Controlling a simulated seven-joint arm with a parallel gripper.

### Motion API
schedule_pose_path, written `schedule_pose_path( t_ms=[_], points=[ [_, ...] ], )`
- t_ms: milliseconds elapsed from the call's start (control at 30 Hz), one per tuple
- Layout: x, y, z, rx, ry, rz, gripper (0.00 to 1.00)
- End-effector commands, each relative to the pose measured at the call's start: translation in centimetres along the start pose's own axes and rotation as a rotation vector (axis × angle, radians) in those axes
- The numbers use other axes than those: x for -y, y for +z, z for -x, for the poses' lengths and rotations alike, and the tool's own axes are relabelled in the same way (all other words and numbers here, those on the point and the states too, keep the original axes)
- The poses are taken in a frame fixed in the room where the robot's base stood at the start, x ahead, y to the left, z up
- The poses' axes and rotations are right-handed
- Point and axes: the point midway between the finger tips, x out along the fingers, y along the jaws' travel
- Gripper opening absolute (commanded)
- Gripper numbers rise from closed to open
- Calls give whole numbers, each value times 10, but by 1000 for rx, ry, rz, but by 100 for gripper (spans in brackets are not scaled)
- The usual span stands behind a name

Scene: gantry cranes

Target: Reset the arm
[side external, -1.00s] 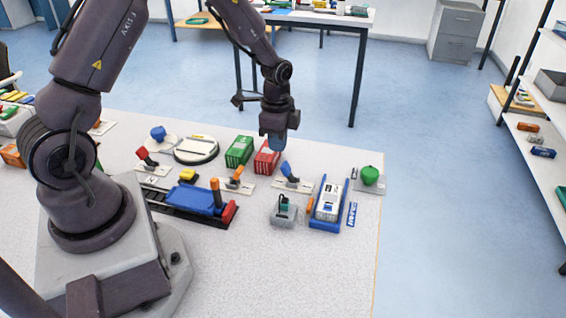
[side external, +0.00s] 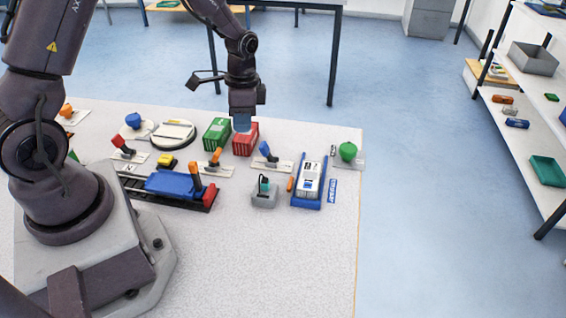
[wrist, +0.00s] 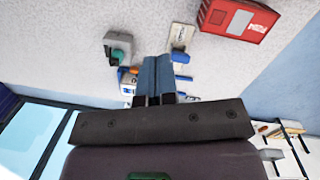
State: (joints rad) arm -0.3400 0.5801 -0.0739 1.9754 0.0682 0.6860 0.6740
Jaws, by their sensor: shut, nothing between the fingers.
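My gripper (side external: 242,122) hangs in the side external view near the red container (side external: 246,139), its blue fingertips overlapping the container's upper edge in the picture. Whether they touch it cannot be told. In the wrist view the blue fingers (wrist: 157,75) are together, with nothing seen between them. The red container (wrist: 238,18) shows at the top right there, apart from the fingers.
The green container (side external: 216,134) stands left of the red one. Levers, a blue flatcar (side external: 173,184), a grey box (side external: 264,195), a blue-and-white device (side external: 309,181) and a green knob (side external: 348,151) crowd the table. Its front right is clear. A shelf (side external: 530,130) stands right.

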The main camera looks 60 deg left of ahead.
Motion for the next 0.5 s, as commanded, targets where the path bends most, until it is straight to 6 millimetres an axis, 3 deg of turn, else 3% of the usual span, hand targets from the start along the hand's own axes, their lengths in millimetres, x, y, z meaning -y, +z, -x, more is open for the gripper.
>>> schedule_pose_path(
  t_ms=[33,267,500],
  points=[
    [-8,5,16,-6,-10,58,0],
    [-45,27,76,-49,-52,279,0],
    [-96,60,139,-183,-102,463,0]
  ],
)
